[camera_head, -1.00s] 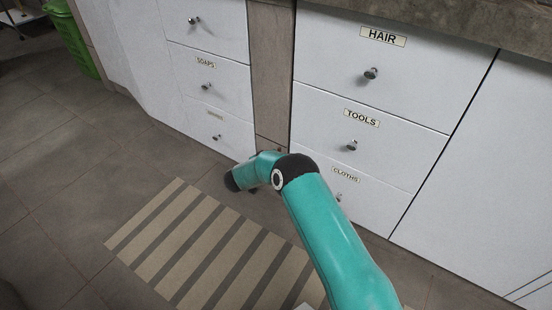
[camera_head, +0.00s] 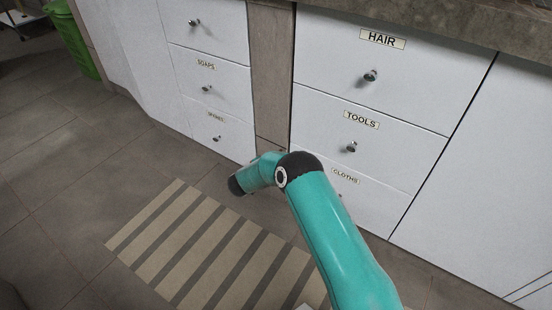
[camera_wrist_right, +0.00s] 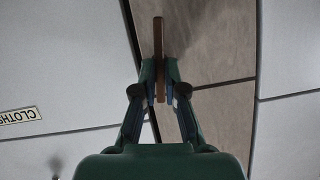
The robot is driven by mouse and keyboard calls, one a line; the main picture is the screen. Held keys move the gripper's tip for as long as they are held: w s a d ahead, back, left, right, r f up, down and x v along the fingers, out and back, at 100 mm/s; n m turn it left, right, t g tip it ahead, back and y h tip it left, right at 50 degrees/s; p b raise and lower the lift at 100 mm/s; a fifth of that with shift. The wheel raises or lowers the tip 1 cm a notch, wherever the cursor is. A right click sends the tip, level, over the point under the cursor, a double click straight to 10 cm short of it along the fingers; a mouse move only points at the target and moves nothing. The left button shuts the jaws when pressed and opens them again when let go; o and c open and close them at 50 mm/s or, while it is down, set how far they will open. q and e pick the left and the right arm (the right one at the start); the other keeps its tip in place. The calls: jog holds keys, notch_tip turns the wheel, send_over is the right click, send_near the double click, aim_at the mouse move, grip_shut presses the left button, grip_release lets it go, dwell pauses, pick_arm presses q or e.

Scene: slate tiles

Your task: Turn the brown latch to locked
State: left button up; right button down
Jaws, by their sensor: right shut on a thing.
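The brown latch (camera_wrist_right: 158,40) shows in the right wrist view as a narrow bar. It runs nearly straight up the picture, in front of the grey-brown panel between white cabinet fronts. My right gripper (camera_wrist_right: 159,70) is shut on its lower part, with one finger on each side. In the head view my teal right arm reaches in from the lower right to the foot of the panel (camera_head: 271,80). The latch and the right fingertips cannot be made out there. My left gripper is not in view.
White drawers with round knobs flank the panel, including HAIR (camera_head: 383,40), TOOLS (camera_head: 361,121) and CLOTHS (camera_head: 345,176). A striped mat (camera_head: 200,250) lies on the tiled floor. A green bin (camera_head: 75,40) stands at the far left. The floor left of the mat is clear.

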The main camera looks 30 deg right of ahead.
jog(key=shift+s+d+f+m+t+b, duration=0.15)
jog(key=shift+s+f+m+t, duration=0.15)
jog(key=shift+m+t, duration=1.3)
jog(key=shift+s+a+f+m+t+b, duration=0.1)
jog(key=shift+s+f+m+t+b, duration=0.3)
jog(key=shift+m, duration=2.05)
jog(key=shift+s+d+f+m+t+p, duration=0.1)
jog(key=shift+f+m+t, duration=0.3)
jog(key=shift+m+t, duration=1.3)
jog(key=shift+m+g+h, duration=0.3)
jog(key=shift+m, duration=0.15)
jog(key=c, duration=1.2)
grip_release()
jog(key=shift+d, duration=0.1)
jog(key=shift+c, duration=0.2)
jog(key=shift+r, duration=0.15)
jog(key=v, duration=1.2)
